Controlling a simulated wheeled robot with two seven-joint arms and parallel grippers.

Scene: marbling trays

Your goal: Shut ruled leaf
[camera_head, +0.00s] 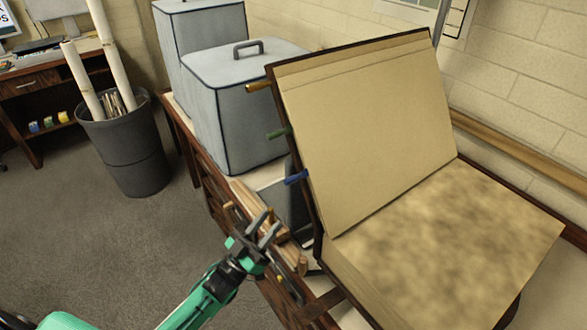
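A large book-like folder lies open on the table by the wall. Its tan leaf (370,125), with faint lines across its top, stands raised and leans back. Orange (258,86), green (278,133) and blue (296,177) tabs stick out from its left edge. The other side, a mottled tan page (455,250), lies flat at the right. My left gripper (271,220) is left of and below the blue tab, apart from the leaf. Its fingers are spread with nothing seen between them. My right gripper is out of view.
Two grey lidded boxes (238,125) (205,35) stand behind the leaf on the left. Wooden pieces (248,198) lie at the table edge by my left gripper. A dark bin (125,150) with rolled tubes stands on the floor. The carpet (110,240) at left is clear.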

